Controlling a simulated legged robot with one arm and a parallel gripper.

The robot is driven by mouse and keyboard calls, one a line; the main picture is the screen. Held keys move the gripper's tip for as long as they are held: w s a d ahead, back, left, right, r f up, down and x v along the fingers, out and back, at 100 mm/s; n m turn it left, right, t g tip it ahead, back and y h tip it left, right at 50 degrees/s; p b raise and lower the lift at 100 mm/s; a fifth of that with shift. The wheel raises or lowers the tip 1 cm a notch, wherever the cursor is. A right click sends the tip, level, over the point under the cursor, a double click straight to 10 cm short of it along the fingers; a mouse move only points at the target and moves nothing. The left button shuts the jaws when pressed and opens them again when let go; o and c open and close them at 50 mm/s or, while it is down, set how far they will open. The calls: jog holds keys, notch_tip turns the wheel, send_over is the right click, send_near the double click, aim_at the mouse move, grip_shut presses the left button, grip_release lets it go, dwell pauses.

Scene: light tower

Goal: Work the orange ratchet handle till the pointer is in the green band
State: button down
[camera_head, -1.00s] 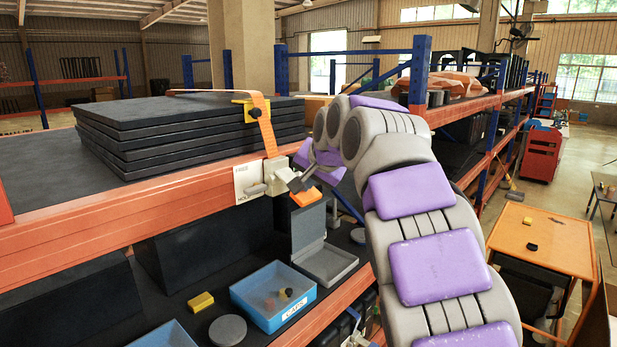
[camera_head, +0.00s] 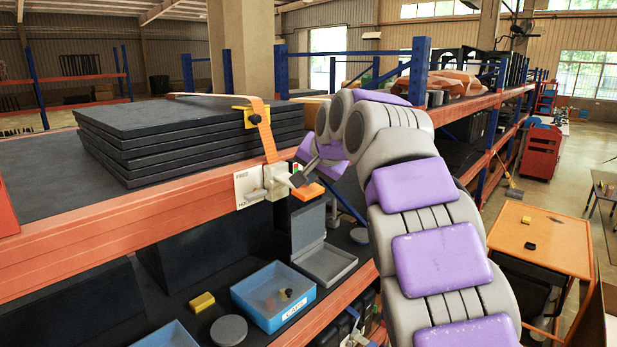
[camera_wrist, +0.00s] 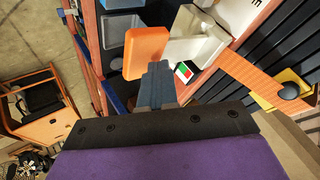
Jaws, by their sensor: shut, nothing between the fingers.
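The orange ratchet handle (camera_head: 309,191) sticks out from the pale ratchet body (camera_head: 277,181) on the rack's front beam. In the wrist view the handle (camera_wrist: 146,52) is a broad orange block just beyond my fingertips. My gripper (camera_head: 298,179) is shut and empty, its tips close by the handle. In the wrist view my dark fingers (camera_wrist: 160,68) overlap the handle's lower edge; I cannot tell whether they touch it. A small gauge (camera_wrist: 184,70) with red, green and white patches sits right of my fingers. Its pointer is too small to make out.
An orange strap (camera_head: 265,132) runs from the ratchet over a stack of black slabs (camera_head: 190,130). A white label plate (camera_head: 249,187) is left of the ratchet. Below are a blue bin (camera_head: 272,296) and an open grey box (camera_head: 325,262). A blue post (camera_head: 420,70) stands behind my arm.

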jog(key=shift+w+d+r+p, duration=0.1)
jog(key=shift+w+r+p, duration=0.05)
jog(key=shift+r+p, duration=1.1)
jog(key=shift+r, duration=0.15)
jog(key=shift+r, duration=0.1)
notch_tip(320, 180, up, 5)
jog(key=p, duration=0.4)
dwell(0.7)
